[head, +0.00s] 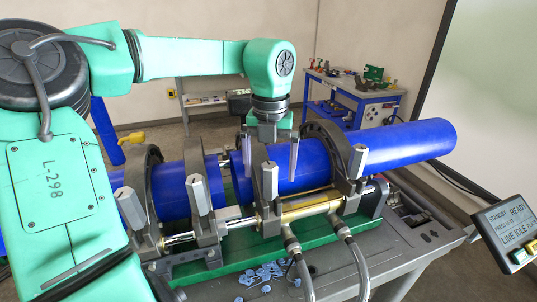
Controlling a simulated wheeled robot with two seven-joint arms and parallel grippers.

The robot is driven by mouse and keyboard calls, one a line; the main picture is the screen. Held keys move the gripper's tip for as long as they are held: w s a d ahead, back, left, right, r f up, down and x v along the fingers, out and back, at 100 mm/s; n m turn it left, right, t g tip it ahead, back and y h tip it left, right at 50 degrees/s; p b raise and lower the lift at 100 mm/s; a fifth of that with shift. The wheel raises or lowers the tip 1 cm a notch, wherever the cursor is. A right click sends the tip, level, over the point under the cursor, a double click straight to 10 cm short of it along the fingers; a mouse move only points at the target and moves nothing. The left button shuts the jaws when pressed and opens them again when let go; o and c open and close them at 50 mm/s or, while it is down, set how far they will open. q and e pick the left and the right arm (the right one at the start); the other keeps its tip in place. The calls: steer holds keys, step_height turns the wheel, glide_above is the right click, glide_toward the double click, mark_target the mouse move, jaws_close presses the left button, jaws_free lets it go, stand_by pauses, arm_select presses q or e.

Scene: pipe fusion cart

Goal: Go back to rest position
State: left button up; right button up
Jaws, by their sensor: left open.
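My left arm comes in from the left and reaches across the cart. Its gripper (271,160) points down over the blue pipe, open, with its two fingers apart and nothing seen held between them. The fingertips overlap the pipe's top in the picture; I cannot tell whether they touch it. The right blue pipe (405,145) lies in the clamps of the fusion machine and sticks out to the right. The left blue pipe (173,190) lies in the left clamps, with a narrow gap between the pipe ends. My right gripper is not in view.
Grey clamp posts (200,194) stand up along the near side. Two hoses (350,255) run off the front. Blue shavings (262,273) lie on the cart top (330,280). A display panel (508,232) stands at right. A workbench (355,97) is behind.

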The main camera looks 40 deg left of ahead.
arm_select(q)
step_height(320, 180, up, 4)
steer(key=shift+f+p, duration=0.25)
steer(key=shift+p, duration=0.75)
steer(key=shift+s+f, duration=0.1)
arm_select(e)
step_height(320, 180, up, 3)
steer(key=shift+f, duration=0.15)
